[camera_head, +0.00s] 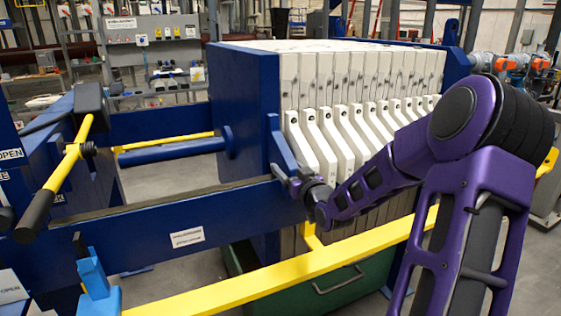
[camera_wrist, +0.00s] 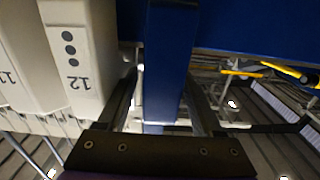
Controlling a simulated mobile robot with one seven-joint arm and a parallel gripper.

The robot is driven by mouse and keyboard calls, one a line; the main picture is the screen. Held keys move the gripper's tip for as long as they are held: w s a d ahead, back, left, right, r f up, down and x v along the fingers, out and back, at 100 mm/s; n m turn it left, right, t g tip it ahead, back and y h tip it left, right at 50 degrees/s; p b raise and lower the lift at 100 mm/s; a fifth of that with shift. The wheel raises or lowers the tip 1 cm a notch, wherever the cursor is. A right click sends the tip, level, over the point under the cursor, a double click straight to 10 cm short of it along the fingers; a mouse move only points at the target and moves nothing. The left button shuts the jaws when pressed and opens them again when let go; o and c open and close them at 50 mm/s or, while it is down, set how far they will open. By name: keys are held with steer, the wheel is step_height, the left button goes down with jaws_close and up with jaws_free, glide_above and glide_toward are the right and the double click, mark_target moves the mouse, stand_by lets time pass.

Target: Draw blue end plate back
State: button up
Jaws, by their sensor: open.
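The blue end plate (camera_head: 243,100) is a thick blue block, upright against the near end of the white plate stack (camera_head: 365,75). A blue handle arm (camera_head: 281,148) sticks out from its side, next to the first white plate. My gripper (camera_head: 288,182) is at the lower end of this handle. In the wrist view, my gripper (camera_wrist: 163,85) is open, with one finger on each side of the blue handle bar (camera_wrist: 166,45). The white plate marked 12 (camera_wrist: 75,55) is just left of the left finger. Whether either finger touches the bar cannot be told.
A blue side beam (camera_head: 150,228) and a yellow rail (camera_head: 290,279) run along the press's near side. A gap lies between the end plate and the blue frame (camera_head: 60,150) at left, crossed by a blue rod (camera_head: 175,152). A yellow lever (camera_head: 68,168) stands on that frame.

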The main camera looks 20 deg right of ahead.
steer(key=shift+w, duration=0.35)
steer(key=shift+c, duration=0.3)
jaws_close()
steer(key=shift+r, duration=0.1)
stand_by(1.0)
